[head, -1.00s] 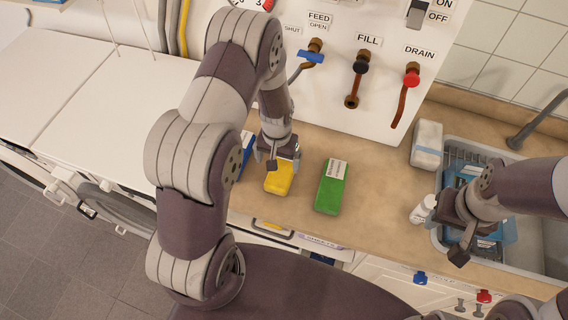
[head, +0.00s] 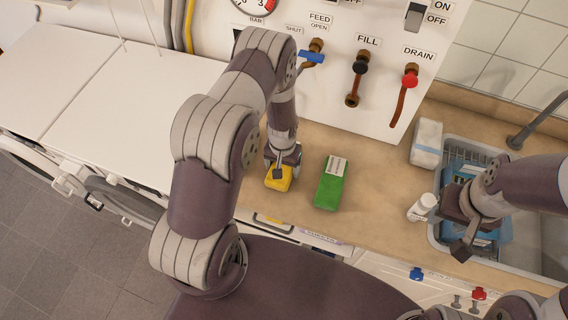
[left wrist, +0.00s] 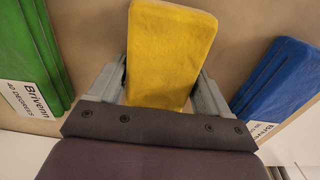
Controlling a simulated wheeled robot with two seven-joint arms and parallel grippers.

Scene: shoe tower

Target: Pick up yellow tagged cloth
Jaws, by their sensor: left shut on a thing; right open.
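The yellow cloth (head: 279,184) is a folded block at the counter's front, partly covered by my left gripper (head: 281,170). In the left wrist view the yellow cloth (left wrist: 170,55) sits between the two grey fingers (left wrist: 158,88), which are shut on its sides. Its tag is not visible. I cannot tell whether it touches the counter. My right gripper (head: 465,240) is open above the basin at the right, away from the cloth.
A green tagged cloth (head: 329,188) lies just right of the yellow one. A blue tagged cloth (left wrist: 280,80) lies on its other side, hidden in the head view. A white bottle (head: 421,207) and a grey-white block (head: 427,142) stand by the basin (head: 446,142).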

